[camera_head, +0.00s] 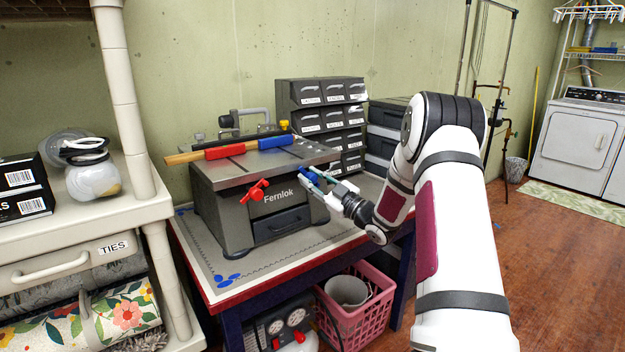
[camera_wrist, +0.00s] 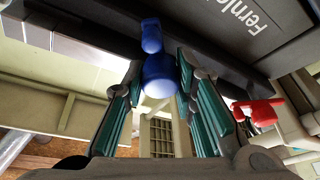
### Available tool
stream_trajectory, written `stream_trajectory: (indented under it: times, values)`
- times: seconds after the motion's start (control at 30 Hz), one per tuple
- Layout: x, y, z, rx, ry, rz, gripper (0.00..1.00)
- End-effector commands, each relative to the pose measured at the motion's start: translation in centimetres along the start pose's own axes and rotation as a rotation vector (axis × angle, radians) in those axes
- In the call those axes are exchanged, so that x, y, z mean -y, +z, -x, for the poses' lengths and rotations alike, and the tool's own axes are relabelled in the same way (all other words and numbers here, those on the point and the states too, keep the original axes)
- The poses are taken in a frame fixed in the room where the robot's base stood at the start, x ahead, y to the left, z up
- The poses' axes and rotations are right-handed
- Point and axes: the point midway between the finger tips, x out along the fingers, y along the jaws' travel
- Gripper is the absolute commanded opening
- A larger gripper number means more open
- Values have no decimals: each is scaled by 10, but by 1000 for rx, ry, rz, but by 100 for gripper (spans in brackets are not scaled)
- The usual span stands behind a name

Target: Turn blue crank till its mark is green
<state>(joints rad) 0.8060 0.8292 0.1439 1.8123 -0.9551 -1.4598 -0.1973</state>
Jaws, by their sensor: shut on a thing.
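In the wrist view the blue crank (camera_wrist: 157,75) shows a rounded knob and a short arm running up toward the machine's body. My gripper (camera_wrist: 160,85) has its green-padded fingers on either side of the knob and is shut on it. I cannot make out the crank's mark or its colour in either view.
A red crank (camera_head: 255,190) sits on the machine's front, left of the Fernlok lettering. Red, blue and yellow parts lie on the machine's top. Dark drawer units (camera_head: 322,120) stand behind. A pink basket (camera_head: 358,305) is under the workbench (camera_head: 205,285).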

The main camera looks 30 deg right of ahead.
Motion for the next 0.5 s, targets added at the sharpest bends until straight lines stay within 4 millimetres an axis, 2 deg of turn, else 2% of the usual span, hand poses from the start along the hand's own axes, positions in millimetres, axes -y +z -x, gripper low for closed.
stream_trajectory:
  times: [0.23, 0.27, 0.33, 0.5]
  values:
    - [1, 3, 2, 7, -2, -3, 0]
    - [1, 3, 2, 7, -2, -3, 28]
    - [1, 3, 2, 6, -2, -2, 43]
    - [1, 2, 1, 4, -1, -1, 46]
